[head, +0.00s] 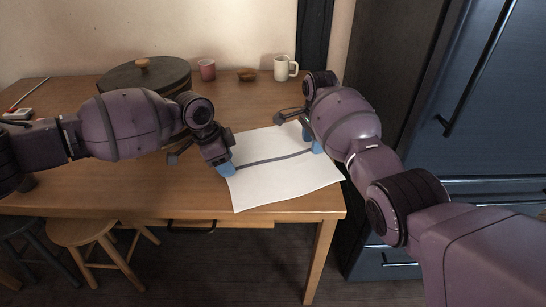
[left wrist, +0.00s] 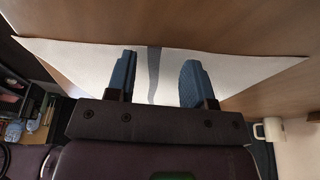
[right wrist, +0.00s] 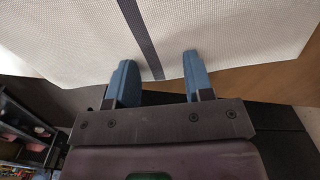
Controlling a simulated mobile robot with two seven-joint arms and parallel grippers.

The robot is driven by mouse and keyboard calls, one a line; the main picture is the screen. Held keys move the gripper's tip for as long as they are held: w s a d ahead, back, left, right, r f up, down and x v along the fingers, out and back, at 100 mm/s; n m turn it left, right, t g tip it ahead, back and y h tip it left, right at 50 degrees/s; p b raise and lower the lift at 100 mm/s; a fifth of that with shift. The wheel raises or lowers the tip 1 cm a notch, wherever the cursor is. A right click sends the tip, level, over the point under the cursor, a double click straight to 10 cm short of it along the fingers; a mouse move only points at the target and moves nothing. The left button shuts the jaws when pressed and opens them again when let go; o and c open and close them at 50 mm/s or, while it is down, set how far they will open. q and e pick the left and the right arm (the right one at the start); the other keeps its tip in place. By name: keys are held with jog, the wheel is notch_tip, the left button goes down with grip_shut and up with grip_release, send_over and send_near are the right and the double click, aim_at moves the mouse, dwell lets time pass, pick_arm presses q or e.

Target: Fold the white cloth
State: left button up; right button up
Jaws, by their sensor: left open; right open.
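The white cloth (head: 285,185) lies flat and spread out near the right end of the wooden table, with a dark stripe across it. My left gripper (head: 227,169) is at the cloth's left edge, near the end of the stripe. In the left wrist view its two blue fingers (left wrist: 155,80) are apart, with the cloth (left wrist: 90,60) and stripe between and beyond them. My right gripper (head: 317,147) is at the cloth's right edge, near the stripe's other end. In the right wrist view its fingers (right wrist: 158,80) are apart at the edge of the cloth (right wrist: 220,30). Part of the cloth's far side is hidden by my arms.
On the wooden table (head: 190,200) stand a lidded pot (head: 145,75), a pink cup (head: 207,70), a small brown bowl (head: 246,74) and a white mug (head: 284,68) at the back. A dark fridge (head: 500,110) stands to the right. Stools (head: 85,232) are below the front left.

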pick_arm(q)
jog(key=shift+s+f, duration=0.15)
jog(key=shift+f, duration=0.15)
grip_shut()
pick_arm(e)
jog(key=shift+s+f, duration=0.1)
jog(key=shift+f, duration=0.25)
grip_shut()
